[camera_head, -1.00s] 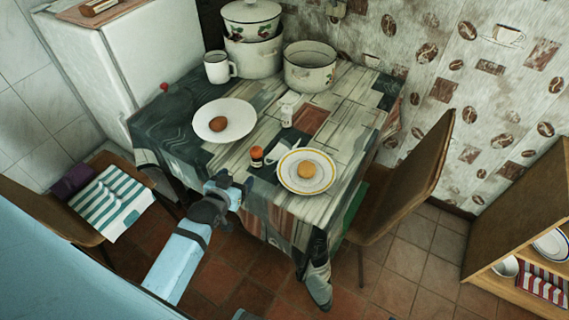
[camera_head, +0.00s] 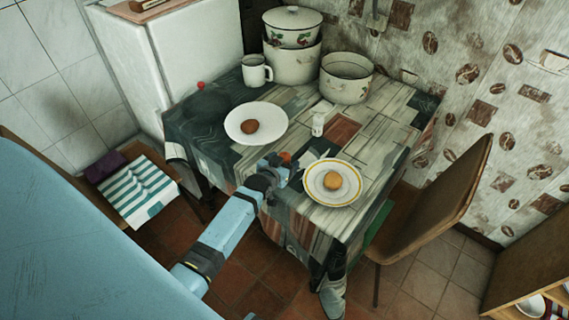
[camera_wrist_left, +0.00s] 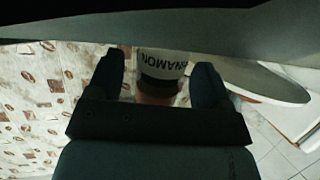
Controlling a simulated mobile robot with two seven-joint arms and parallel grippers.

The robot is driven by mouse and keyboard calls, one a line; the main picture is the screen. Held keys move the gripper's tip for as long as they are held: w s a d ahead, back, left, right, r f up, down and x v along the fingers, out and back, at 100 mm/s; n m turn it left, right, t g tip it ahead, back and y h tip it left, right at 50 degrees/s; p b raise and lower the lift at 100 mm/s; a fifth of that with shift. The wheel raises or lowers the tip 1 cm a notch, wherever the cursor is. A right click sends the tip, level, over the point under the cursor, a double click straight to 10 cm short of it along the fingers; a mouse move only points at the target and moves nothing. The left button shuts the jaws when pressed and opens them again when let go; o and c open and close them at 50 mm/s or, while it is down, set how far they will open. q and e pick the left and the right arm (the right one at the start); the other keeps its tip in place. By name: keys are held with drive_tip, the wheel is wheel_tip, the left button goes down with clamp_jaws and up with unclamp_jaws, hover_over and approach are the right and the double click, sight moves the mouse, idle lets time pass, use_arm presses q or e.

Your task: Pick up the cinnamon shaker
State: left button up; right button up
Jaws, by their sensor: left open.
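The cinnamon shaker (camera_head: 286,157) stands near the front edge of the table (camera_head: 385,130). In the head view only its orange-red top shows past my left gripper (camera_head: 279,171), which hides the rest. In the left wrist view the shaker (camera_wrist_left: 163,62) appears upside down, with part of its cinnamon label legible. There it sits between the two dark fingers of my left gripper (camera_wrist_left: 158,80), which are open with a gap on the sides. My right gripper is not in view.
A yellow-rimmed plate with a bun (camera_head: 312,190) lies just right of the shaker. A white plate with a brown egg-like item (camera_head: 270,108), a white shaker (camera_head: 318,124), a mug (camera_head: 257,72) and enamel pots (camera_head: 346,82) stand farther back. A chair (camera_head: 445,205) is at the right.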

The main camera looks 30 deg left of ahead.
use_arm(q)
drive_tip(key=shift+w+f, duration=0.15)
drive_tip(key=shift+w, duration=0.2)
drive_tip(key=c, duration=1.1)
drive_tip(key=shift+o, duration=0.2)
